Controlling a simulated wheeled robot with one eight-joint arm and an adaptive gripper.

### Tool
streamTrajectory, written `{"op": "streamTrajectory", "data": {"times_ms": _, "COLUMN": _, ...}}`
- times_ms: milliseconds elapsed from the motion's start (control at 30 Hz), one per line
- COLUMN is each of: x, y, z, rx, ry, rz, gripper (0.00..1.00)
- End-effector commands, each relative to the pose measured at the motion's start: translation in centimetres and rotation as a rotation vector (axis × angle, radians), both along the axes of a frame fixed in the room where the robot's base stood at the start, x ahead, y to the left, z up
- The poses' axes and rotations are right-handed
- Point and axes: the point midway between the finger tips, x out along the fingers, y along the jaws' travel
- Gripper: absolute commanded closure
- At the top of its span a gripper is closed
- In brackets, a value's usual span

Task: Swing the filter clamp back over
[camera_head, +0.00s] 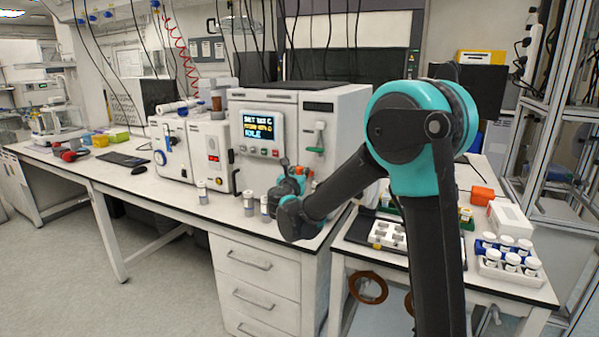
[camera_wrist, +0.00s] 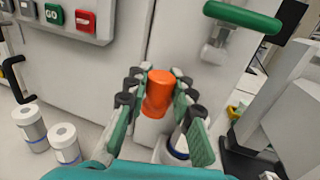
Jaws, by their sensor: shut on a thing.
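A white cylinder shows just below the knob. In the head view my gripper (camera_head: 290,183) is at the reactor's lower front, partly covered by my arm, with a bit of orange (camera_head: 298,170) showing beside it.
A green-handled lever (camera_wrist: 243,18) sits on the reactor front, above and right of my gripper. Two white-capped jars (camera_wrist: 64,142) stand on the bench at the left. A grey stand (camera_wrist: 270,120) is close on the right. A vial rack (camera_head: 510,268) is on the lower table.

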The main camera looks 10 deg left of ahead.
Motion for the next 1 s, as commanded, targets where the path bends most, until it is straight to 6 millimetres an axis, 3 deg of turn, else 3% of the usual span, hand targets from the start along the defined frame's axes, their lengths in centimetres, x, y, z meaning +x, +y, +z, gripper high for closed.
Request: {"op": "streamTrajectory", "data": {"times_ms": 1000, "x": -0.9, "y": -3.5, "z": 0.0, "rx": 0.0, "ry": 0.0, "rz": 0.597, "gripper": 1.0}}
